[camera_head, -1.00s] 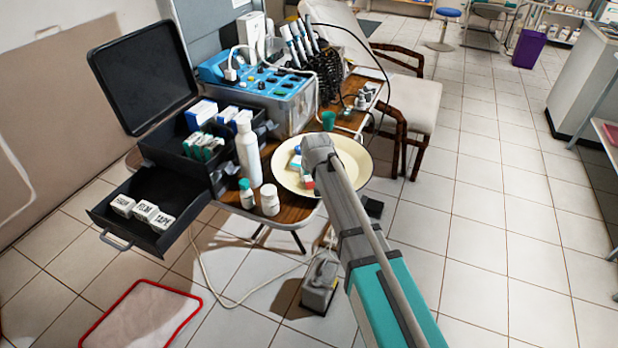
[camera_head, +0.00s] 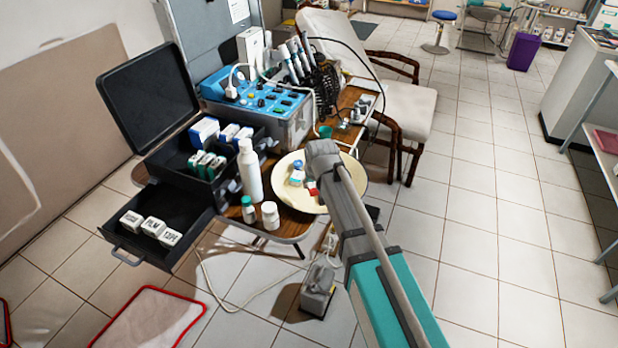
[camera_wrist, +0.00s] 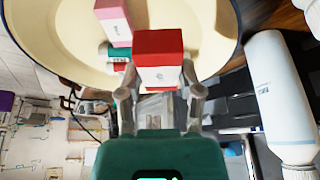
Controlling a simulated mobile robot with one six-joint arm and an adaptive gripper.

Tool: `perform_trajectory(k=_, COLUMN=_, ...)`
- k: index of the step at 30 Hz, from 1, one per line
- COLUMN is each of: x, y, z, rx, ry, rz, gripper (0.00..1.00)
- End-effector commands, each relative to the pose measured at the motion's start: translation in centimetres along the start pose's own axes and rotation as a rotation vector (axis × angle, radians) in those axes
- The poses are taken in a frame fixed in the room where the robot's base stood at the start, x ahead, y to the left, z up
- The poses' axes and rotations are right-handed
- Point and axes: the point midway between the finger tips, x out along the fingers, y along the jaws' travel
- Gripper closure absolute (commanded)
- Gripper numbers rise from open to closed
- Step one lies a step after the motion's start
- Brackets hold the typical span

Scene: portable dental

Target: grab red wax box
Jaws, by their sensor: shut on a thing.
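The red wax box (camera_wrist: 158,58), red on top with a white front, sits between the two fingers of my gripper (camera_wrist: 160,82) in the wrist view. The fingers are shut on its sides. The cream plate (camera_wrist: 60,35) lies behind it; I cannot tell whether the box still touches the plate. A pink and white box (camera_wrist: 113,20) and a teal-marked box (camera_wrist: 118,54) are beside it on the plate. In the head view a bit of red box (camera_head: 312,188) shows beside my arm over the plate (camera_head: 280,194); my fingers are hidden there.
A white bottle (camera_head: 250,172) and two small jars (camera_head: 270,215) stand left of the plate. A black case (camera_head: 160,215) with an open drawer of labelled boxes is further left. A blue device (camera_head: 262,100) stands behind. Open tiled floor lies right.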

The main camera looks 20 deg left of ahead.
Motion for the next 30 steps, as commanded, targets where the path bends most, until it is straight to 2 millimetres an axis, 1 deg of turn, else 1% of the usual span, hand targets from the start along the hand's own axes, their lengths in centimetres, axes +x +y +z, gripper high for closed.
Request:
perform_trajectory(k=1, x=-1.4, y=0.1, z=0.2, rx=0.0, ry=0.0, rz=0.0, gripper=0.93)
perform_trajectory(k=2, x=-1.9, y=0.1, z=0.5, rx=0.001, ry=0.0, rz=0.0, gripper=0.93)
perform_trajectory(k=3, x=-2.7, y=0.3, z=1.6, rx=0.001, ry=0.0, rz=0.0, gripper=0.93)
perform_trajectory(k=9, x=-5.7, y=0.8, z=4.6, rx=0.001, ry=0.0, rz=0.0, gripper=0.93)
perform_trajectory(k=12, x=-6.8, y=0.9, z=5.7, rx=0.001, ry=0.0, rz=0.0, gripper=0.93)
perform_trajectory(k=21, x=-7.8, y=1.2, z=6.9, rx=0.0, ry=0.0, rz=0.0, gripper=0.93)
perform_trajectory(k=30, x=-7.9, y=1.2, z=7.0, rx=0.0, ry=0.0, rz=0.0, gripper=0.93)
